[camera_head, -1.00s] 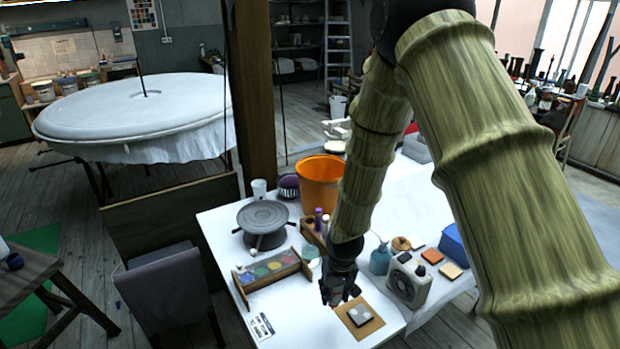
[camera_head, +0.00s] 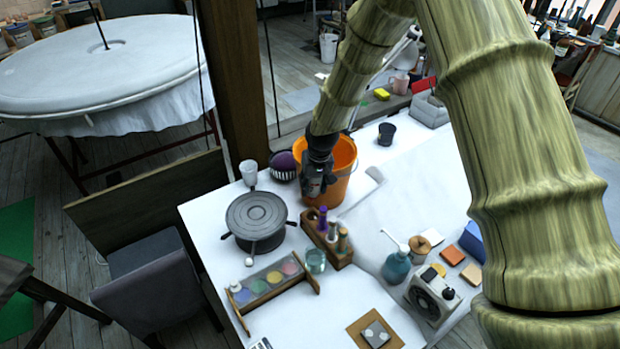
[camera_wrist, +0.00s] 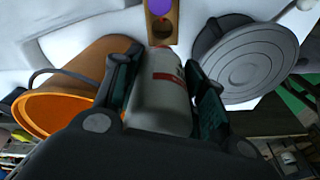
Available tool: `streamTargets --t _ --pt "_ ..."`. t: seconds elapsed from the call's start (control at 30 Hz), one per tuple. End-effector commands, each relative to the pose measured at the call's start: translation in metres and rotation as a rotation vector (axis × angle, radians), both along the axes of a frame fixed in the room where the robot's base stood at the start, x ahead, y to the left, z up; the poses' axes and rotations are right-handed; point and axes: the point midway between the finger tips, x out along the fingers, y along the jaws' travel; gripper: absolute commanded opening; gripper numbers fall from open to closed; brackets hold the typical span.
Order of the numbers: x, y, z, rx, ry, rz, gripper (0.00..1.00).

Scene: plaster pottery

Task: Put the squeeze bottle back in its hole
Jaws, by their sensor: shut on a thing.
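My gripper (camera_head: 317,184) is over the worktable, beside the orange bucket and just behind the wooden holder (camera_head: 342,258). In the wrist view, my gripper (camera_wrist: 165,85) is shut on the squeeze bottle (camera_wrist: 160,100), a white bottle with a red band, held between both fingers. Its far end points toward the holder (camera_wrist: 157,44), which shows a purple-topped bottle (camera_wrist: 160,7) and a dark round hole in front of it. The bottle is apart from the holder. In the head view, the gripper mostly hides the bottle. Several other bottles stand in the holder.
The orange bucket (camera_head: 345,168) is close to my gripper. A grey turntable (camera_head: 256,216) stands left of the holder. A glass cup (camera_head: 315,260) and a paint palette (camera_head: 268,284) are in front. A teal bottle (camera_head: 396,267) and a dial device (camera_head: 432,296) are to the right.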

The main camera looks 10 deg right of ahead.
Motion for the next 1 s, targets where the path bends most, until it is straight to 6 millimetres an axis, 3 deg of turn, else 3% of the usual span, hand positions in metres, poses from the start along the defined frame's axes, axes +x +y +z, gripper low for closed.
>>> streamTargets --t 0.2,1.0 --pt "-0.001 -0.001 -0.019 0.0 -0.002 -0.001 0.34" --pt "-0.001 0.001 -0.057 0.001 -0.001 0.001 0.34"
